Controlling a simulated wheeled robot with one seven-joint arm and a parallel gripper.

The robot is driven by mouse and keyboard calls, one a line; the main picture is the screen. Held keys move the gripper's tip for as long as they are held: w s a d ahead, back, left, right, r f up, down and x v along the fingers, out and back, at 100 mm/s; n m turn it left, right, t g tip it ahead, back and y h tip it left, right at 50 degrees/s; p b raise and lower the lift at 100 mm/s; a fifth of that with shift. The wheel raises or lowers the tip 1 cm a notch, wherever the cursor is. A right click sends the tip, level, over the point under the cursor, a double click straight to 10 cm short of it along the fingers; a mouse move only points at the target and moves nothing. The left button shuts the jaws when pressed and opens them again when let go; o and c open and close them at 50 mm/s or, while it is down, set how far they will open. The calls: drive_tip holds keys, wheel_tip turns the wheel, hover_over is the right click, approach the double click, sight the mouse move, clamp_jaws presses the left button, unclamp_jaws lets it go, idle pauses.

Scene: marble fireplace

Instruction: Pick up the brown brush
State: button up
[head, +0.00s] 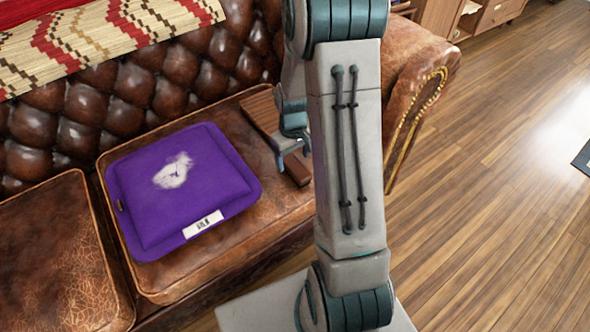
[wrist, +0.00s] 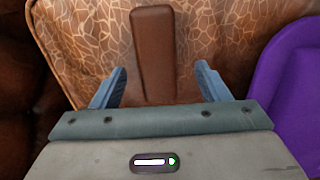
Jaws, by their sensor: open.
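The brown brush lies on the leather sofa seat, to the right of the purple cushion in the head view. Its broad wooden part (head: 262,110) points to the sofa back and its narrow handle (head: 299,170) to the front edge. In the wrist view the handle (wrist: 154,45) runs up between the fingers, and its lower part is hidden by my gripper body. My gripper (head: 291,135) is open above the brush, partly hidden by my arm. In the wrist view my gripper (wrist: 161,75) has one finger on each side of the handle, with gaps on both sides.
The purple cushion (head: 190,200) lies close to the brush; in the wrist view it shows at the right (wrist: 295,90). The sofa armrest (head: 415,65) stands on the other side. The tufted sofa back (head: 150,90) rises behind. Open wooden floor (head: 490,180) lies to the right.

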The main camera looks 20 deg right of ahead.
sight(294, 164)
drive_tip(key=f+b, duration=0.1)
drive_tip(key=f, duration=0.3)
drive_tip(key=shift+d+f+b, duration=0.2)
drive_tip(key=shift+f+b, duration=0.05)
drive_tip(key=shift+b, duration=0.15)
drive_tip(key=shift+r, duration=0.1)
drive_tip(key=c, duration=1.1)
drive_tip(key=shift+r+p, duration=0.4)
drive_tip(key=shift+r, duration=0.2)
drive_tip(key=r, duration=0.1)
drive_tip(key=r+p, duration=0.2)
drive_tip(key=r, duration=0.1)
drive_tip(key=shift+s+d, duration=0.2)
drive_tip(key=shift+s, duration=0.15)
drive_tip(key=s+d+r+p, duration=0.2)
drive_tip(key=s+r, duration=0.3)
drive_tip(key=s, duration=0.5)
drive_tip(key=shift+s+d+r+p, duration=0.15)
drive_tip(key=shift+d+r+p, duration=0.25)
drive_tip(key=shift+d, duration=0.35)
